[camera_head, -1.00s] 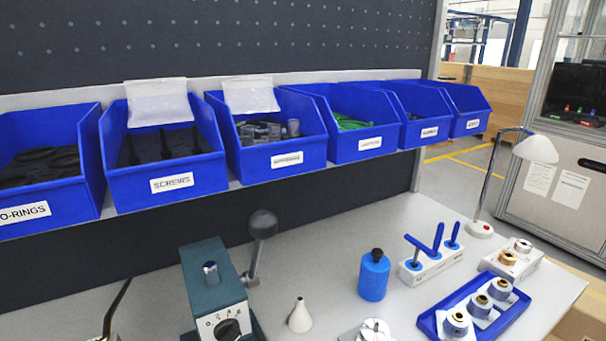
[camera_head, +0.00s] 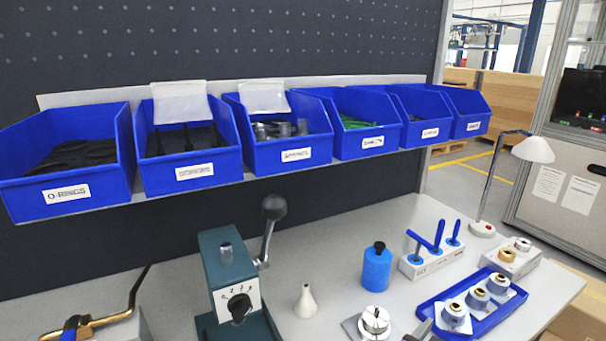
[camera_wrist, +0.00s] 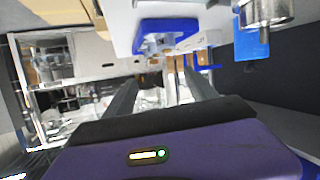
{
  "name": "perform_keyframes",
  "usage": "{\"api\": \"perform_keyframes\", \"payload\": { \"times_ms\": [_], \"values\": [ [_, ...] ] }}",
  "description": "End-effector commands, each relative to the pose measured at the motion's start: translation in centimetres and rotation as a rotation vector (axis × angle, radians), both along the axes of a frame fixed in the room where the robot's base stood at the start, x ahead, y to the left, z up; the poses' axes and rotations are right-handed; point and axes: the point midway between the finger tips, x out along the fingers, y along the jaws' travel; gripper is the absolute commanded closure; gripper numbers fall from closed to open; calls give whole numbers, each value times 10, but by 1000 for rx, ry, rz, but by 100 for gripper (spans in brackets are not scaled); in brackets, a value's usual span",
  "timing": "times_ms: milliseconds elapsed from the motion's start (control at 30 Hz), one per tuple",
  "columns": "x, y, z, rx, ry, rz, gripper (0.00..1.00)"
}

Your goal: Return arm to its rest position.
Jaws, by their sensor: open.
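My gripper (camera_wrist: 163,92) shows in the wrist view, with its two dark fingers spread apart and nothing between them. The wrist view appears turned over, with the white bench top and the blue tray (camera_wrist: 165,24) along its upper part. In the head view the blue tray (camera_head: 516,313) holds several round metal housings (camera_head: 477,297) on pale bases. A grey piece at the bottom edge, left of the tray, may be part of my arm, but I cannot tell.
A green press (camera_head: 222,272) with a lever stands on the bench. Beside it are a white cone (camera_head: 305,302), a round metal fixture (camera_head: 375,322), a blue bottle (camera_head: 377,268), a tool block (camera_head: 427,262) and a lamp (camera_head: 533,149). Blue bins (camera_head: 195,172) line the shelf above.

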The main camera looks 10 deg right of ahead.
Motion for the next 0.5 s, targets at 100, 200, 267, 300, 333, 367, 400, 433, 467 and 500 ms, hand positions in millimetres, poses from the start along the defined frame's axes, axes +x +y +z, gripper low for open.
{"api": "perform_keyframes", "payload": {
  "times_ms": [100,200,267,300,333,367,400,433,467,500],
  "values": [
    [9,16,-3,-27,6,131,34],
    [13,34,-9,-53,6,266,34],
    [10,48,-15,-71,4,360,34],
    [6,58,-21,-82,1,428,34],
    [1,66,-24,-91,-5,480,34],
    [-5,74,-28,-98,-11,529,34],
    [-13,84,-31,-107,-24,589,34],
    [-21,92,-34,-112,-35,631,34],
    [-29,98,-36,-117,-45,668,34],
    [-41,106,-37,-120,-63,713,34]
  ]
}}
